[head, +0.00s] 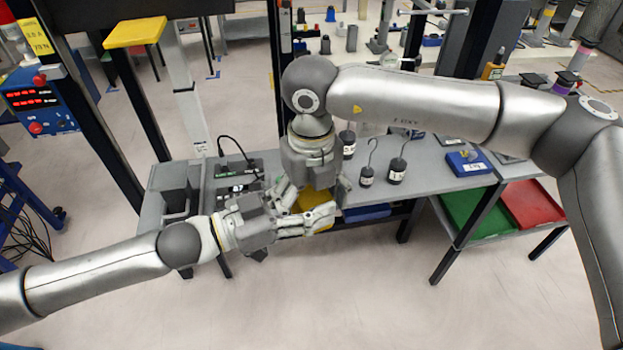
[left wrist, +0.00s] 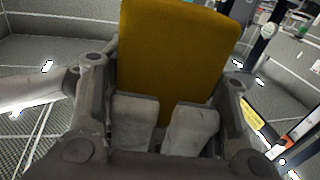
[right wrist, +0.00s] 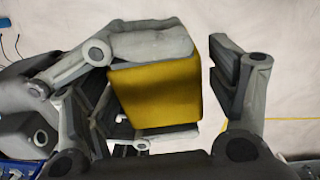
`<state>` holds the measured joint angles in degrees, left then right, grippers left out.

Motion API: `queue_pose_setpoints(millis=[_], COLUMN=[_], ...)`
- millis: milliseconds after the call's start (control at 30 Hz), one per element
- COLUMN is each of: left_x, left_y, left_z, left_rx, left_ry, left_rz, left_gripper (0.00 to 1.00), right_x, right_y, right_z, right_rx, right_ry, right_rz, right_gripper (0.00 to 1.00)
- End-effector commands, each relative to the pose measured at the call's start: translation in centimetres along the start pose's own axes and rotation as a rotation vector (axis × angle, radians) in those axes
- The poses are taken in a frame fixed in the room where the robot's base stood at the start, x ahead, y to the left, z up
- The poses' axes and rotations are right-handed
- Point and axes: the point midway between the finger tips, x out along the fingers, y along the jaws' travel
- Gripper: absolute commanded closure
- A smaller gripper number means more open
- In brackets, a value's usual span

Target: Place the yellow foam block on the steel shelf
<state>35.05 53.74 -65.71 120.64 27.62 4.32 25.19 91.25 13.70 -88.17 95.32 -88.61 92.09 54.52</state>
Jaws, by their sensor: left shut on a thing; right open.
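The yellow foam block (head: 311,201) is held in the air in front of the grey bench. My left gripper (head: 322,218) is shut on it; the block rises from the fingers in the left wrist view (left wrist: 172,60). My right gripper (head: 312,188) is open above the block. In the right wrist view the block (right wrist: 155,90) lies between the open right fingers (right wrist: 160,100), with a clear gap on the right side. The left gripper's fingers cover the block's top and bottom edges there. A grey bench top (head: 425,178) stands behind; I cannot tell if it is the steel shelf.
Hooked weights (head: 367,176) and a blue box (head: 468,163) stand on the bench. A dark device (head: 238,170) sits at its left. Green (head: 472,212) and red (head: 530,203) trays lie lower right. Open floor lies in front.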

Motion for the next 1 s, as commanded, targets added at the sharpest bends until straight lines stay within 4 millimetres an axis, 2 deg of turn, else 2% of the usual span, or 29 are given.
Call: queue_pose_setpoints(millis=[200,533,933,967,1000], left_x=[0.0,0.0,0.0,0.0,0.0], left_y=[0.0,0.0,0.0,0.0,0.0], left_z=[0.0,0.0,0.0,0.0,0.0], left_rx=[0.0,0.0,0.0,0.0,0.0], left_ry=[0.001,0.001,0.001,0.001,0.001], left_rz=[0.0,0.0,0.0,0.0,0.0], left_gripper=[0.71,0.71,0.71,0.43,0.38], right_x=[2.1,2.4,2.4,2.3,2.3], right_y=[0.0,0.0,0.0,0.1,0.1], right_z=[0.0,0.0,0.0,0.0,0.0], right_rx=[0.0,0.0,0.0,0.0,0.0], right_ry=[0.001,0.0,0.0,-0.001,-0.001], right_rz=[0.001,0.002,0.002,0.002,0.002], right_gripper=[0.21,0.21,0.71,0.71,0.71])
